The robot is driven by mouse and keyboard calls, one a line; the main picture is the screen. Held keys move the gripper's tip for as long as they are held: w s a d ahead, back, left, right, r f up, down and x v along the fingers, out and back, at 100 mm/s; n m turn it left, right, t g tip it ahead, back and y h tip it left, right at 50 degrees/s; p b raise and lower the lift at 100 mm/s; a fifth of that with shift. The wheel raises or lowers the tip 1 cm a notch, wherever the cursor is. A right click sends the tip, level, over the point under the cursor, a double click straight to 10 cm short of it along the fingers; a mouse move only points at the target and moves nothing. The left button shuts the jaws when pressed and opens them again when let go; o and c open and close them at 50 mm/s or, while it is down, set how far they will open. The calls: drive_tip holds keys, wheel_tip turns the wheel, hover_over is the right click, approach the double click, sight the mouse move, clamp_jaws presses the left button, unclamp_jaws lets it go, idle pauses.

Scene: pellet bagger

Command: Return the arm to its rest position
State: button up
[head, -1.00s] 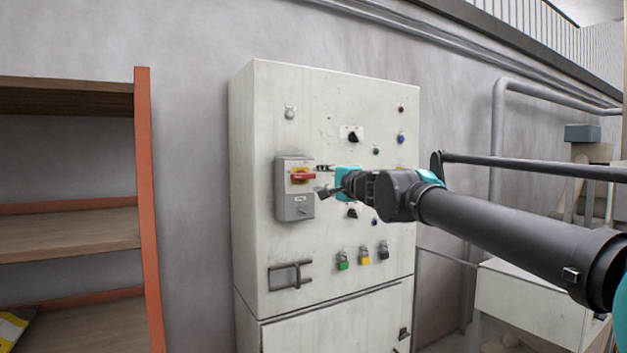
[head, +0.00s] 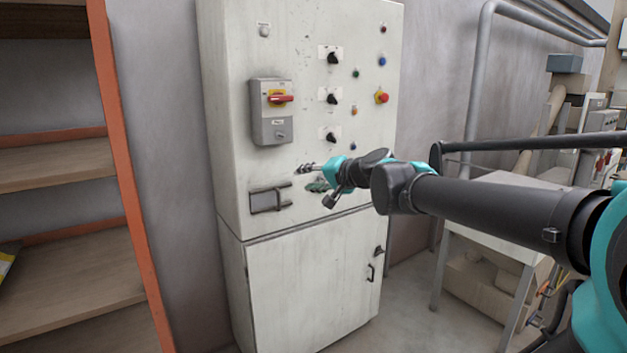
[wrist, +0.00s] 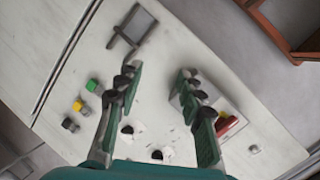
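My gripper (head: 318,182) is in front of the pale control cabinet (head: 300,290), below the switch box (head: 270,132), with my arm reaching in from the right. In the wrist view my gripper (wrist: 157,88) has its two green-padded fingers spread wide, with nothing between them but the cabinet face behind. The red rotary handle (head: 281,99) on its yellow plate points sideways to the right. It also shows in the wrist view (wrist: 229,125), partly behind a finger.
An orange-framed shelf (head: 118,150) stands to the left. A white table (head: 500,232) and grey pipes (head: 477,90) are to the right, near my arm. A bracket handle (head: 268,199) juts from the cabinet. Open floor shows right of the cabinet.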

drive_tip(key=s+d+f+n+g+h, duration=0.1)
drive_tip(key=s+d+f, duration=0.2)
drive_tip(key=f, duration=0.4)
drive_tip(key=s+d+f+n+g+h, duration=0.1)
drive_tip(key=s+d+f+h, duration=0.15)
drive_tip(key=f, duration=0.45)
drive_tip(key=s+d+f+n+g+h, duration=0.1)
drive_tip(key=s+d+f+g, duration=0.2)
drive_tip(key=f, duration=0.4)
drive_tip(key=s+d+f+n+g+h, duration=0.1)
drive_tip(key=s+d+f+h, duration=0.4)
drive_tip(key=s+d+f, duration=0.7)
wheel_tip(320, 180, down, 2)
drive_tip(key=shift+s+d+f+g, duration=0.2)
drive_tip(key=shift+s+g, duration=0.1)
drive_tip(key=shift+s, duration=0.5)
